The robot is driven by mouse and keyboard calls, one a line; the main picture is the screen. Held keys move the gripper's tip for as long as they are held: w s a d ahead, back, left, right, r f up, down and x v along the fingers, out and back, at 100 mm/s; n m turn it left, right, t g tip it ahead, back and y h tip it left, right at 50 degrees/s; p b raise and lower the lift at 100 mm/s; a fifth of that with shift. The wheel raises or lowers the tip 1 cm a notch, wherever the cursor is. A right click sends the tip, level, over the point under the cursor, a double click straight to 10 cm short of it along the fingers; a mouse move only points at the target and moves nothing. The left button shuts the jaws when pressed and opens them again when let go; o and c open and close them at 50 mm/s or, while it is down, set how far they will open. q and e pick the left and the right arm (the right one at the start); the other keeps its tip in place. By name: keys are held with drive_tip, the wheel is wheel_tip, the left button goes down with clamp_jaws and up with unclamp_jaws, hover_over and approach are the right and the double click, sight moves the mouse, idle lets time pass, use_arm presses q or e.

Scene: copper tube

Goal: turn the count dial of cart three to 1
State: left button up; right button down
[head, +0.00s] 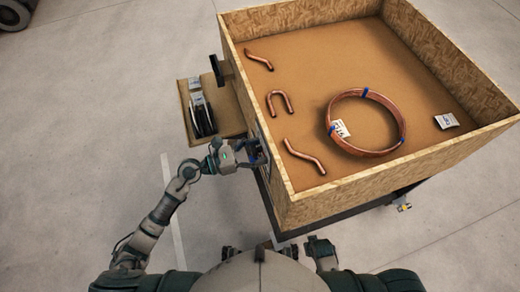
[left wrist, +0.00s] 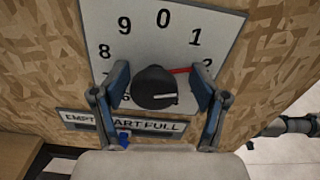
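The count dial is a black round knob (left wrist: 155,88) on a white number plate (left wrist: 140,30) on the cart's wooden side. The plate shows 8, 9, 0 and 1; a numeral at the right, probably 2, is partly covered by a finger. A red pointer (left wrist: 181,70) sticks out from the knob to the right and slightly up, toward that numeral, below the 1. A white line on the knob also points right. My left gripper (head: 258,155) is at the box's left side. In the left wrist view its fingers (left wrist: 160,88) stand on either side of the knob with gaps. My right gripper is not seen.
A label strip (left wrist: 125,122) sits below the dial, with a blue tab under it. The wooden box (head: 395,190) holds a copper coil (head: 401,125), several bent copper tubes (head: 304,156) and a white packet (head: 446,121). A side shelf (head: 229,112) juts out left.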

use_arm(q)
drive_tip(key=a, duration=0.3)
drive_tip(key=shift+w+f, duration=0.1)
drive_tip(key=shift+w, duration=0.05)
drive_tip(key=shift+c, duration=1.2)
drive_tip(key=shift+d, duration=0.9)
drive_tip(key=c, duration=0.8)
drive_tip(key=shift+d, duration=0.5)
drive_tip(key=shift+c, duration=0.6)
drive_tip(key=shift+a, duration=0.25)
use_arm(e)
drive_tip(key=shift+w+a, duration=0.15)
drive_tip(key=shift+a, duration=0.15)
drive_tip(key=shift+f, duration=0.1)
use_arm(q)
drive_tip(key=n+p, duration=0.4)
drive_tip(key=shift+a, duration=0.15)
drive_tip(key=n+p, duration=0.3)
drive_tip(key=shift+f, duration=0.15)
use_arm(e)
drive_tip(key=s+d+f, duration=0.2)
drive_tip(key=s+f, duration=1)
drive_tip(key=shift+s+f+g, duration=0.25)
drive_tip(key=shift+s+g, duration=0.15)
